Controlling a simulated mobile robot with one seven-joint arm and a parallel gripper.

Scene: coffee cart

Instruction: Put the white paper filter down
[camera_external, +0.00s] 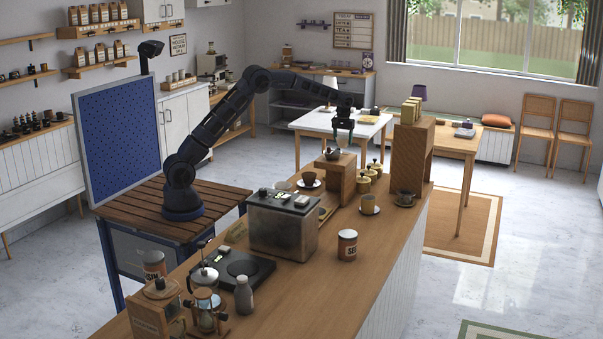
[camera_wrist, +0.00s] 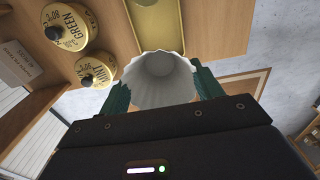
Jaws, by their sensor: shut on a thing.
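The white paper filter (camera_wrist: 158,82), a fluted cup shape, sits between the two green fingers of my gripper (camera_wrist: 158,90) in the wrist view. My gripper is shut on it, and its open mouth faces the camera. In the external view my gripper (camera_external: 343,133) hangs over the far part of the wooden counter, above and close to a wooden stand (camera_external: 336,178).
Yellow tins, one marked GREEN (camera_wrist: 68,25) and one marked MINT (camera_wrist: 95,69), stand left of the filter. The counter's right front (camera_external: 345,290) is clear.

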